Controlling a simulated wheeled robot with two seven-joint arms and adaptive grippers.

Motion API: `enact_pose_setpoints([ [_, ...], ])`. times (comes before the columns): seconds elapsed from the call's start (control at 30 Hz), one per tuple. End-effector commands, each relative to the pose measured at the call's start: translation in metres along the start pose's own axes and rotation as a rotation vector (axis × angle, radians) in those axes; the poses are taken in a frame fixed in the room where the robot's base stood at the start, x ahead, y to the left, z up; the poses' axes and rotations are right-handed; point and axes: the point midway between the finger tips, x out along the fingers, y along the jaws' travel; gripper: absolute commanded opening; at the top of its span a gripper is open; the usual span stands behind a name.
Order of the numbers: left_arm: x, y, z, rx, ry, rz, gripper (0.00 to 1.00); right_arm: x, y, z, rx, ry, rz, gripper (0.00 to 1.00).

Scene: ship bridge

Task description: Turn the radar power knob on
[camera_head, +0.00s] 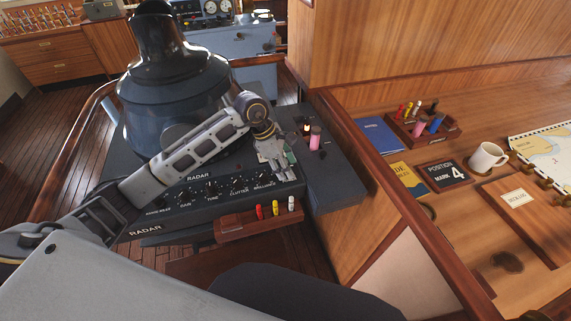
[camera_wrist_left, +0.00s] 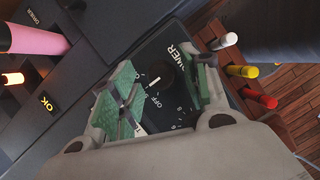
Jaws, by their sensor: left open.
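The radar panel (camera_head: 187,198) is a dark sloped console front with a row of knobs and white lettering. My left gripper (camera_head: 275,165) is over the right end of this panel and hides the power knob in the head view. In the left wrist view, the black round power knob (camera_wrist_left: 162,74) shows between the open green-padded fingers of my left gripper (camera_wrist_left: 163,84). A white pointer mark on the knob lies on the side near the word OFF. POWER is printed beside it. I cannot tell whether a finger touches the knob. My right gripper is not in view.
A wooden tray (camera_head: 233,229) with red, yellow and white pens sits below the panel. A pink cylinder (camera_head: 315,139) and a lit lamp (camera_wrist_left: 12,79) are on the console to the right. The dark radar hood (camera_head: 170,90) rises behind my arm. A wooden desk (camera_head: 475,230) is at right.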

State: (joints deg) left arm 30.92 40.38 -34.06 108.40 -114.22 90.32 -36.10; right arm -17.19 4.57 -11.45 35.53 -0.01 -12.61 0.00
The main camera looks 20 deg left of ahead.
Motion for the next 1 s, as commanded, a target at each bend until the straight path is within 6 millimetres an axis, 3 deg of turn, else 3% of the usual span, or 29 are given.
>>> enact_pose_setpoints([
  [0.27, 0.0014, -0.0001, -0.0003, 0.0, 0.0, 0.0, 0.46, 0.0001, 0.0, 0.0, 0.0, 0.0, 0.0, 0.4],
  [0.63, 0.0011, -0.0001, -0.0002, 0.0, 0.001, 0.0, 0.02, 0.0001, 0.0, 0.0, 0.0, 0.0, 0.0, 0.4],
  [1.0, 0.0018, 0.0004, -0.0006, 0.021, 0.002, -0.008, 0.02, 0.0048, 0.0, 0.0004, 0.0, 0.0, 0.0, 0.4],
])
